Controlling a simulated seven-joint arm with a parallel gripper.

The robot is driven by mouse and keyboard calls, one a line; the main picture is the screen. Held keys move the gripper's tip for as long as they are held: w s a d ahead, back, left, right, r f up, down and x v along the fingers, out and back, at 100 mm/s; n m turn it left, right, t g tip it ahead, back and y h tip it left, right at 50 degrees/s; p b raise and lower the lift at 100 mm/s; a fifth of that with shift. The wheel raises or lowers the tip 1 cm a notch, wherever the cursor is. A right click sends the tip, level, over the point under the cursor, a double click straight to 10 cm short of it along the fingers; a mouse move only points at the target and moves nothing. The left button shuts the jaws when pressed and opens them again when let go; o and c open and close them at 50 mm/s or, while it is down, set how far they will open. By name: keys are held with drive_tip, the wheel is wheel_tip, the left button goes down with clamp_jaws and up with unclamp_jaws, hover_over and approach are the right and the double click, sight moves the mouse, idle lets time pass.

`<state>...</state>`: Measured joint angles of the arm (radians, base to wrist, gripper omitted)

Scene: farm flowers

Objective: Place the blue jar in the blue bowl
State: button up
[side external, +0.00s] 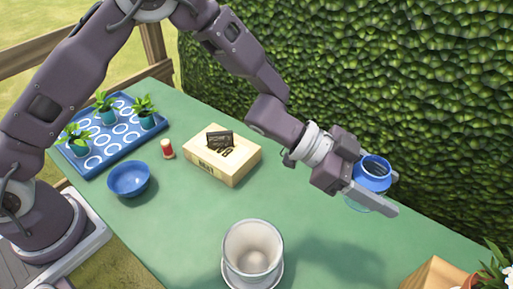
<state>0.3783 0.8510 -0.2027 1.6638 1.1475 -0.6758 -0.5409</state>
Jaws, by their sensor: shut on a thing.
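The blue jar (373,174) is held between the fingers of my gripper (371,190), raised above the right part of the green table. It has a blue rim and a lower part that looks clear. My gripper is shut on it, and the near finger hides part of its side. The blue bowl (128,179) stands on the table at the left, near the front edge and my base. The bowl looks empty. My gripper is well to the right of the bowl.
A cardboard box (236,167) with a dark item on top stands mid-table. A small red-and-white jar (168,150) is beside the bowl. A blue tray (101,157) with potted plants is at far left. A white pot (252,250) stands front centre. A hedge lines the back.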

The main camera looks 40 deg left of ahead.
drive_tip(key=w+a+f+n+t+y, duration=0.35)
drive_tip(key=a+f+n+t, duration=0.25)
drive_tip(key=a+f, duration=0.8)
drive_tip(key=s+a+n+t+y, duration=0.1)
drive_tip(key=a+n+y, duration=0.3)
drive_tip(key=a, duration=0.6)
drive_tip(key=a+n+y, duration=0.4)
drive_tip(key=a+y, duration=0.1)
drive_tip(key=a, duration=0.5)
drive_tip(key=s+a+n+t+y, duration=0.1)
drive_tip(key=a+n+y, duration=0.3)
drive_tip(key=a, duration=0.6)
drive_tip(key=shift+s+a+n+t+y, duration=0.3)
drive_tip(key=shift+s+a+n+y, duration=0.1)
drive_tip(key=shift+y, duration=0.15)
drive_tip(key=s+a+r+n+g+y, duration=0.9)
drive_tip(key=s+a+r+n+g, duration=0.45)
drive_tip(key=s+a+r, duration=0.45)
drive_tip(key=shift+t, duration=0.45)
drive_tip(key=shift+w+a+f, duration=0.1)
drive_tip(key=shift+w+f, duration=0.05)
drive_tip(key=shift+f, duration=3.55)
drive_tip(key=shift+w+a+f, duration=0.1)
drive_tip(key=shift+a+f, duration=0.05)
drive_tip(key=shift+f, duration=3.6)
drive_tip(key=shift+w+a+f, duration=0.1)
drive_tip(key=shift+w+f, duration=0.05)
drive_tip(key=shift+f, duration=3.55)
